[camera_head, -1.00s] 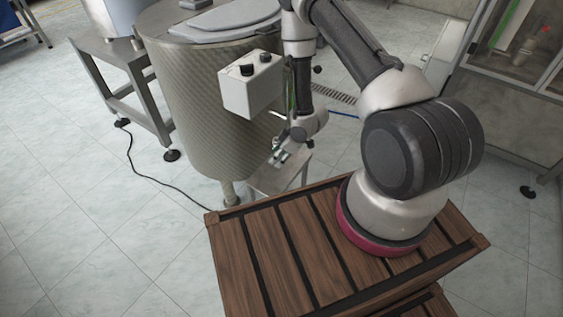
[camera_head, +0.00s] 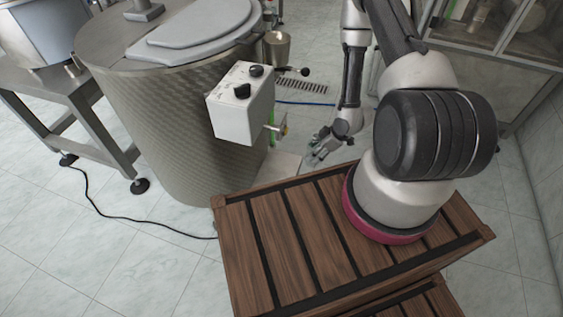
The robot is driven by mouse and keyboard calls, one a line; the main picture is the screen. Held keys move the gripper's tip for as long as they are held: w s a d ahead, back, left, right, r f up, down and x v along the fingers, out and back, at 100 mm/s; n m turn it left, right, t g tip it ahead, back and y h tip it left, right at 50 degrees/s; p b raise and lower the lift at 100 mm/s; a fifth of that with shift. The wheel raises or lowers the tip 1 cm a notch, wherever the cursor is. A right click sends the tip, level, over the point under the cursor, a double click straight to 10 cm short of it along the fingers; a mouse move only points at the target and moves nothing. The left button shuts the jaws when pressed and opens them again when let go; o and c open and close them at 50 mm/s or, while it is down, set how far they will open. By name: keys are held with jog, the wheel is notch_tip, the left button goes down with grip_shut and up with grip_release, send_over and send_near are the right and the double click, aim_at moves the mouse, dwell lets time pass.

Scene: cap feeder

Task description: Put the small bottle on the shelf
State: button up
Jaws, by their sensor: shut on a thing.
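My gripper (camera_head: 318,152) hangs low beyond the far edge of the wooden slatted deck that carries my arm, to the right of the big drum. Its fingers are shut on a small, pale greenish thing, which I take to be the small bottle; it is too small and too covered by the fingers to make out its shape. A glass-fronted cabinet (camera_head: 483,48) stands at the upper right, with objects inside it. I cannot tell whether it is the task's shelf. No other shelf shows clearly.
The large textured metal drum (camera_head: 175,120) with a grey lid stands left of my arm. A white control box (camera_head: 240,103) with black knobs juts from it. A metal stand (camera_head: 75,115) and black cable (camera_head: 110,212) are at left. Tiled floor (camera_head: 510,205) is clear at right.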

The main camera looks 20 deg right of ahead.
jog(key=shift+w+a+f+n, duration=0.1)
jog(key=shift+w+a+n, duration=0.1)
jog(key=shift+n, duration=0.1)
jog(key=w+a+f, duration=0.1)
jog(key=a+f, duration=0.1)
jog(key=a, duration=0.1)
jog(key=w+a+f, duration=0.1)
jog(key=w+a, duration=0.1)
jog(key=a, duration=0.1)
jog(key=w+a+f, duration=0.2)
jog(key=a, duration=0.1)
jog(key=shift+w+a+f, duration=0.1)
jog(key=shift+w+f, duration=0.15)
jog(key=shift+f, duration=0.05)
jog(key=shift+w+a+f, duration=0.35)
jog(key=shift+a+f, duration=0.2)
jog(key=shift+a, duration=0.05)
jog(key=shift+w+a+f, duration=0.35)
jog(key=shift+a+f, duration=0.2)
jog(key=shift+a, duration=0.05)
jog(key=shift+f, duration=0.1)
jog(key=o, duration=0.8)
